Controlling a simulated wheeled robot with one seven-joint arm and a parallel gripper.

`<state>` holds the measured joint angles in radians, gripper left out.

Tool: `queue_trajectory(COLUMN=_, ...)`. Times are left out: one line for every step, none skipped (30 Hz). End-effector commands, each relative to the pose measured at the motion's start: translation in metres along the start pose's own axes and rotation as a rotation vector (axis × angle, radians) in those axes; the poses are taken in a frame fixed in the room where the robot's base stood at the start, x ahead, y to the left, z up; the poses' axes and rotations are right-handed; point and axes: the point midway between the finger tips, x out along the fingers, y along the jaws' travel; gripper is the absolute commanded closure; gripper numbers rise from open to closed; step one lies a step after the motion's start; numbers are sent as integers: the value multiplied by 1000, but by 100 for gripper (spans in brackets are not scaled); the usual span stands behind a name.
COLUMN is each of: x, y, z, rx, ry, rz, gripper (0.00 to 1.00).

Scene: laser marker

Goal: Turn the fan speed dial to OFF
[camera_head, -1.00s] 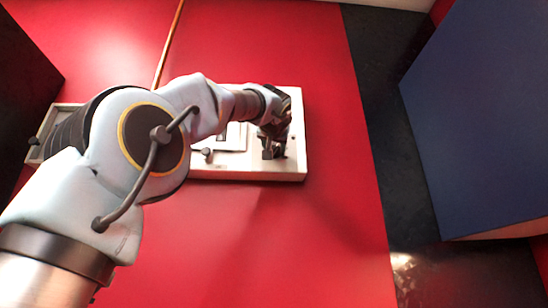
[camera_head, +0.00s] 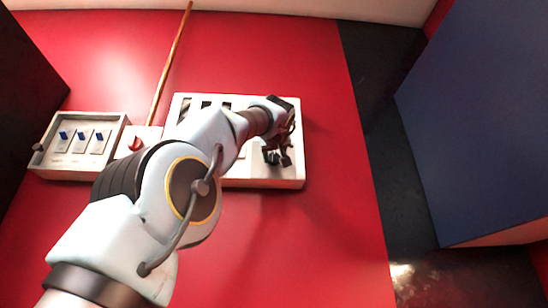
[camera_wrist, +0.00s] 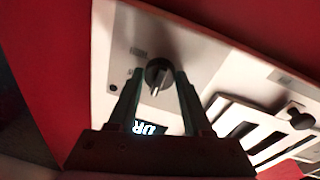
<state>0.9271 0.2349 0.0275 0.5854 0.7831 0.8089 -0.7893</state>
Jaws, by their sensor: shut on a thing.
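A round black dial (camera_wrist: 158,72) with a pale pointer mark sits on a white panel in the wrist view. My gripper (camera_wrist: 159,80) has a finger on each side of the dial and is shut on it. The small print beside the dial is too blurred to read. In the head view, my gripper (camera_head: 277,156) is at the right end of the white panel (camera_head: 292,178), and it hides the dial there.
A second black knob (camera_wrist: 301,118) and dark slots are on the panel. A lit display (camera_wrist: 150,128) shows partly between my fingers. Left of the panel are a box with blue switches (camera_head: 80,135) and a red knob (camera_head: 135,143). The red surface (camera_head: 300,245) in front is clear.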

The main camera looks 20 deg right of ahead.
Motion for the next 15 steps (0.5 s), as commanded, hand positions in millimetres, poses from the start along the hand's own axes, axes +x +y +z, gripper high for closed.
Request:
queue_trajectory(x=0, y=0, z=0, rx=-3, ry=0, rz=1, gripper=100)
queue_trajectory(x=0, y=0, z=0, rx=-3, ry=0, rz=1, gripper=100)
queue_trajectory(x=0, y=0, z=0, rx=-3, ry=0, rz=1, gripper=100)
queue_trajectory(x=0, y=0, z=0, rx=-3, ry=0, rz=1, gripper=100)
queue_trajectory(x=0, y=0, z=0, rx=-3, ry=0, rz=1, gripper=100)
queue_trajectory(x=0, y=0, z=0, rx=-3, ry=0, rz=1, gripper=100)
queue_trajectory(x=0, y=0, z=0, rx=-3, ry=0, rz=1, gripper=100)
queue_trajectory(x=0, y=0, z=0, rx=-3, ry=0, rz=1, gripper=100)
queue_trajectory(x=0, y=0, z=0, rx=-3, ry=0, rz=1, gripper=49)
queue_trajectory(x=0, y=0, z=0, rx=-3, ry=0, rz=1, gripper=46)
queue_trajectory(x=0, y=0, z=0, rx=-3, ry=0, rz=1, gripper=42)
queue_trajectory(x=0, y=0, z=0, rx=-2, ry=0, rz=1, gripper=38)
queue_trajectory(x=0, y=0, z=0, rx=-2, ry=0, rz=1, gripper=34)
queue_trajectory(x=0, y=0, z=0, rx=-2, ry=0, rz=1, gripper=31)
queue_trajectory(x=0, y=0, z=0, rx=-2, ry=0, rz=1, gripper=27)
